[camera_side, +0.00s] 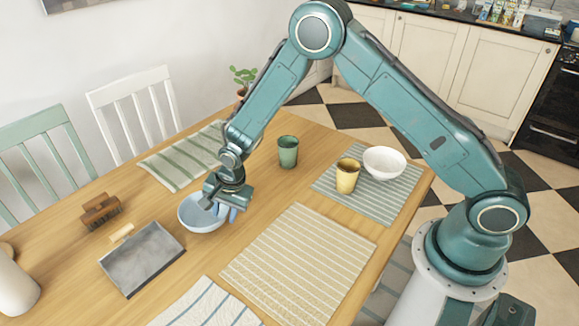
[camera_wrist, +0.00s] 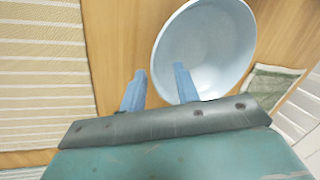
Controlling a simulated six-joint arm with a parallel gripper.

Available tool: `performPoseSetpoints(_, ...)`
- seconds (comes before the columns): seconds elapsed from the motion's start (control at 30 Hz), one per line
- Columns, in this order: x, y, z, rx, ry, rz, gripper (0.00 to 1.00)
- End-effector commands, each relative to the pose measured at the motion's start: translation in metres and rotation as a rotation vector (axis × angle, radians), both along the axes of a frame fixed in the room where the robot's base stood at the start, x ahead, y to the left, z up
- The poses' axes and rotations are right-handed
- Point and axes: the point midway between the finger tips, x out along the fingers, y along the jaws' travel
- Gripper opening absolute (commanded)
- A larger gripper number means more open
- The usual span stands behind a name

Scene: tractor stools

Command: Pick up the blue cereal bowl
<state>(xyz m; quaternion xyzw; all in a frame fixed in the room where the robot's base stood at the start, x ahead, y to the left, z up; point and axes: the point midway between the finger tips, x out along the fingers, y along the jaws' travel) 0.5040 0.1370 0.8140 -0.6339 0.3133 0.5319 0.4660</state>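The blue cereal bowl (camera_side: 190,215) stands upright on the wooden table in the side view, and it fills the upper middle of the wrist view (camera_wrist: 218,45). My gripper (camera_side: 222,211) is low at the bowl's right side. In the wrist view my gripper (camera_wrist: 160,70) has its two blue fingers apart. One finger is outside the bowl's edge and the other reaches over the inside, with the rim between them. Both fingers do not appear closed on the rim. The bowl looks empty.
A grey tray (camera_side: 140,262) and a brown wooden holder (camera_side: 101,211) are left of the bowl. A green cup (camera_side: 288,152), yellow cup (camera_side: 347,176) and white bowl (camera_side: 384,162) stand to the right. A striped beige placemat (camera_side: 300,262) lies flat at front.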

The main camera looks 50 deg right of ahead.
Motion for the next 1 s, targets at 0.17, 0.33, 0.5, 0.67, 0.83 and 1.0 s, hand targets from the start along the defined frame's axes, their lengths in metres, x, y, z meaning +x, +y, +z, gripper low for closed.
performPoseSetpoints(0.17, 0.0016, 0.0008, -0.0068, 0.000, 0.000, 0.000, 0.31)
performPoseSetpoints(0.33, 0.0016, 0.0008, -0.0068, 0.000, -0.001, 0.000, 0.31)
performPoseSetpoints(0.5, 0.0015, 0.0007, -0.0067, 0.000, 0.000, 0.000, 0.31)
performPoseSetpoints(0.67, 0.0015, 0.0006, -0.0066, 0.000, 0.000, 0.000, 0.26)
performPoseSetpoints(0.83, 0.0015, 0.0007, -0.0066, 0.000, 0.000, 0.000, 0.00)
performPoseSetpoints(1.0, 0.0020, 0.0008, -0.0062, 0.001, -0.002, 0.000, 0.00)
